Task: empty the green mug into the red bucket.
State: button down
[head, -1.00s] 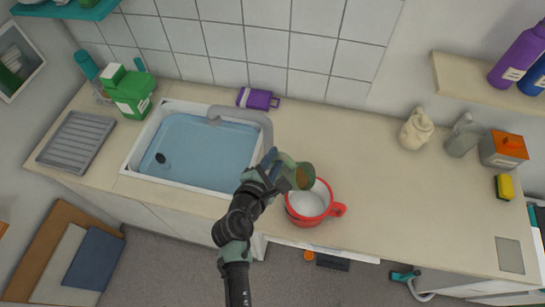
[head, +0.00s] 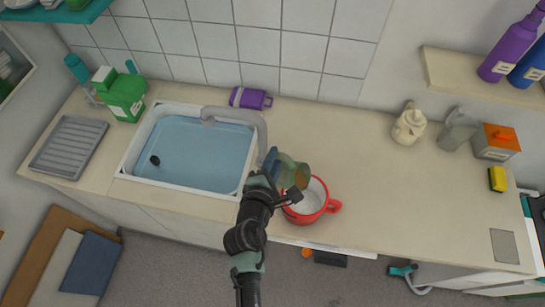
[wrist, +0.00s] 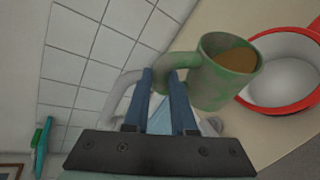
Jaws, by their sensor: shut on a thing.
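The green mug (head: 288,172) is tilted, with its mouth towards the red bucket, above the bucket's left rim. In the wrist view the mug (wrist: 208,85) shows brown contents (wrist: 236,60) near its mouth; no stream is seen falling. My gripper (head: 270,168) is shut on the mug at its handle side; its blue fingers (wrist: 165,85) show in the wrist view. The red bucket (head: 319,212) stands on the counter to the right of the sink, with a handle on its right. Its pale inside (wrist: 285,82) looks empty where visible.
The sink (head: 200,155) with its grey tap (head: 238,118) lies left of the bucket.

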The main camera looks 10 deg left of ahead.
aim_at(288, 163)
jog(key=shift+d, duration=0.1)
jog(key=shift+s+d+r+m+y, duration=0.15)
jog(key=shift+d+m+y, duration=0.15)
jog(key=shift+d+m, duration=0.2)
dwell(1.2)
jog(key=shift+s+d+m+t, duration=0.1)
jog(key=shift+d+m+t, duration=0.25)
jog(key=shift+m+t, duration=0.05)
jog(key=shift+s+d+m+y, duration=0.15)
jog(key=shift+d+m+y, duration=0.15)
jog(key=shift+d+y, duration=0.1)
dwell(2.6)
jog(key=shift+s+d, duration=0.1)
jog(key=shift+d, duration=0.15)
jog(key=shift+d+f+m+t, duration=0.1)
jog(key=shift+f+m+t, duration=0.1)
jog(key=shift+m+t, duration=0.1)
dwell(0.5)
jog(key=shift+s+d+f, duration=0.1)
jog(key=shift+d, duration=0.15)
jog(key=shift+d+m, duration=0.2)
jog(key=shift+m, duration=0.2)
dwell(0.8)
